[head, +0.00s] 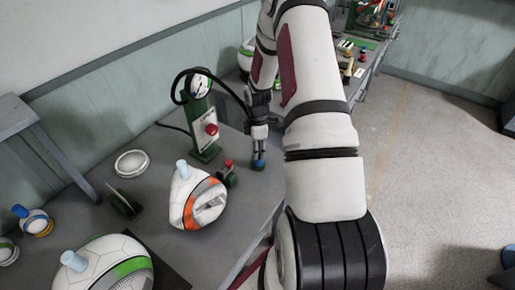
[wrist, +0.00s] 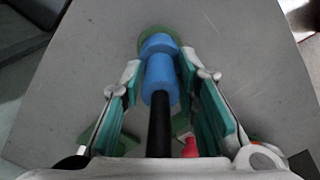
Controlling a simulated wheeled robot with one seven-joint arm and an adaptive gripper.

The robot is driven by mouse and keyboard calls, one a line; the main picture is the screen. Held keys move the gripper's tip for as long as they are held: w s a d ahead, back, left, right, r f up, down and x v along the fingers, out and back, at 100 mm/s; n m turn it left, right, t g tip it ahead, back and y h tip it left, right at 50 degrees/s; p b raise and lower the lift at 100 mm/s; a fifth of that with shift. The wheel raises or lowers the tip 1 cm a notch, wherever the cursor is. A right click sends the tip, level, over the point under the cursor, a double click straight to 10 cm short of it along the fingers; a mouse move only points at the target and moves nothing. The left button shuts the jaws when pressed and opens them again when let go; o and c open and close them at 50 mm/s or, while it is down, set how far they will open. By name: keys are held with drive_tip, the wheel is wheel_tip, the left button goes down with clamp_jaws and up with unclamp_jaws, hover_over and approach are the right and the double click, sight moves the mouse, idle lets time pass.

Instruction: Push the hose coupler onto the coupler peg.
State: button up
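The hose coupler (wrist: 160,80) is a blue cylinder on the end of the black hose (wrist: 160,125). My gripper (wrist: 160,75) has its two teal-padded fingers on either side of it, shut on it. Just beyond it in the wrist view is a second blue piece, the coupler peg (wrist: 157,42), on a round green base (wrist: 144,43). The two blue pieces line up and overlap in the view; I cannot tell whether they touch. In the head view my gripper (head: 259,148) points down over the table, with blue (head: 259,163) below its fingertips; coupler and peg cannot be told apart there.
A small red-topped green block (head: 228,174) and an orange-and-white ball shell (head: 190,198) are close by. The table's right edge is near.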

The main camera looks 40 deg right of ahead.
drive_tip(key=shift+o, duration=0.6)
wheel_tip(320, 180, up, 11)
drive_tip(key=shift+r, duration=0.5)
